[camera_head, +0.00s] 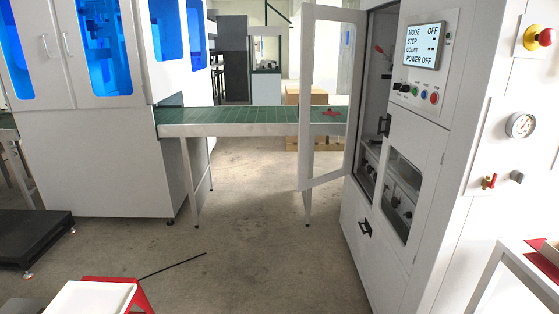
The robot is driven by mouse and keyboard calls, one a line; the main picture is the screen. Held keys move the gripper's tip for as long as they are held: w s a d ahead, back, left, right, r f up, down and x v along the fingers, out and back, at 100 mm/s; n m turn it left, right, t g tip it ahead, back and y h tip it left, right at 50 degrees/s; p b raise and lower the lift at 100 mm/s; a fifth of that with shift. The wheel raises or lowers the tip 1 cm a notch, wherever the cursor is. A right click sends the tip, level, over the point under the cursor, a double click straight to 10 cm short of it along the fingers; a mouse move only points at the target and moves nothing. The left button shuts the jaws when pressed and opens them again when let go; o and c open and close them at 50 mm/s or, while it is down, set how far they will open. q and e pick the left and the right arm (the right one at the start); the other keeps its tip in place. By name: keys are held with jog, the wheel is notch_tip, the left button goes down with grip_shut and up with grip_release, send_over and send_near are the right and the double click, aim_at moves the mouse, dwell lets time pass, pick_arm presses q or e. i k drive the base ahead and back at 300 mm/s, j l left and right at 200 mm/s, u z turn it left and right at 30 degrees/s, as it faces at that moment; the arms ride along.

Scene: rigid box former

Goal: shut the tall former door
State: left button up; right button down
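The tall former door (306,110) stands open on the left side of the white box former (415,180). It is a white frame around a clear panel, swung out to the left, away from the cabinet opening. Its right edge is at the cabinet. The dark opening (376,100) behind it shows inner parts. A lower door with a window (403,190) appears closed, with a dark handle (365,228) to its lower left. Neither of my grippers is in view.
A green conveyor (240,115) runs behind the door to a white machine with blue windows (95,150). A red-and-white stand (95,297) is at lower left, a white table (520,270) at lower right. A dark rod (170,266) lies on the otherwise open floor.

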aim_at(310, 12)
jog(key=i, duration=1.3)
jog(key=i+l+u, duration=0.1)
jog(key=i+u, duration=0.15)
jog(key=i, duration=0.3)
jog(key=i+l+u, duration=0.25)
jog(key=i, duration=0.3)
jog(key=i+u, duration=0.1)
jog(key=u, duration=0.8)
jog(key=i+l+u, duration=0.1)
jog(key=u, duration=0.35)
jog(key=l+u, duration=0.15)
jog(key=u, duration=0.7)
jog(key=l+u, duration=0.2)
jog(key=u, duration=0.65)
jog(key=l+u, duration=0.15)
jog(key=u, duration=0.7)
jog(key=l+u, duration=0.15)
jog(key=u, duration=0.75)
jog(key=k+u, duration=0.15)
jog(key=u, duration=0.7)
jog(key=k+u, duration=0.1)
jog(key=u, duration=0.75)
jog(key=k+j+u, duration=0.1)
jog(key=u, duration=0.75)
jog(key=j+u, duration=0.15)
jog(key=u, duration=0.7)
